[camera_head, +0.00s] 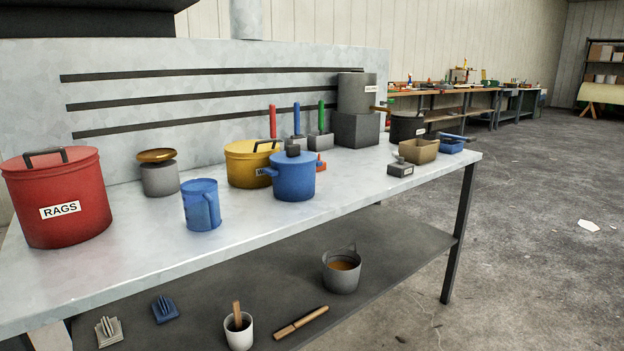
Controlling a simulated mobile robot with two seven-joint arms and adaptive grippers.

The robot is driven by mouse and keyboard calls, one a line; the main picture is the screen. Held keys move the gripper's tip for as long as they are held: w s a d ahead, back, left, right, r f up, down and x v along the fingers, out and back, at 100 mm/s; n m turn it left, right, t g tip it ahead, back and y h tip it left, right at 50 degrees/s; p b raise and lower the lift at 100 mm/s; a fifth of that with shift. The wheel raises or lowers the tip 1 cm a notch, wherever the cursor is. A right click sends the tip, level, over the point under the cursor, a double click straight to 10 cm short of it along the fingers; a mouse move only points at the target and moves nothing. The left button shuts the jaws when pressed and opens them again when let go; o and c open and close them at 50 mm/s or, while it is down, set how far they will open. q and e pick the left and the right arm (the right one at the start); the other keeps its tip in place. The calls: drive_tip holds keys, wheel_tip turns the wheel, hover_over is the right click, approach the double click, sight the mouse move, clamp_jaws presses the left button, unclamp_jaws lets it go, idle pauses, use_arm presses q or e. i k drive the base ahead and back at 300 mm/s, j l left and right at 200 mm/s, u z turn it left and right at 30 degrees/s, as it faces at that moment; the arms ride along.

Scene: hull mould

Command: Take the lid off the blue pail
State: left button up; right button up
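A blue lidded pail (293,184) stands upright on the metal bench, right of centre. Its blue lid (279,159) is on top and has a dark square knob (293,150). A stub handle sticks out at the pail's left side. The pail stands in front of a yellow lidded pot and overlaps part of it. A second blue vessel, a mug or jug (201,207), stands to the left with its handle toward the front right; I see no knob on it. Neither of my grippers is in view.
On the bench (140,255) are a red RAGS bin (75,215), a grey pot with a brown-gold top (160,178), the yellow pot (241,167), upright-handled tools behind, and a tan box (418,151). A lower shelf holds a bucket (341,277). The bench's front middle is clear.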

sight(294, 156)
drive_tip(key=i+l, duration=0.7)
drive_tip(key=l, duration=0.15)
drive_tip(key=u, duration=0.05)
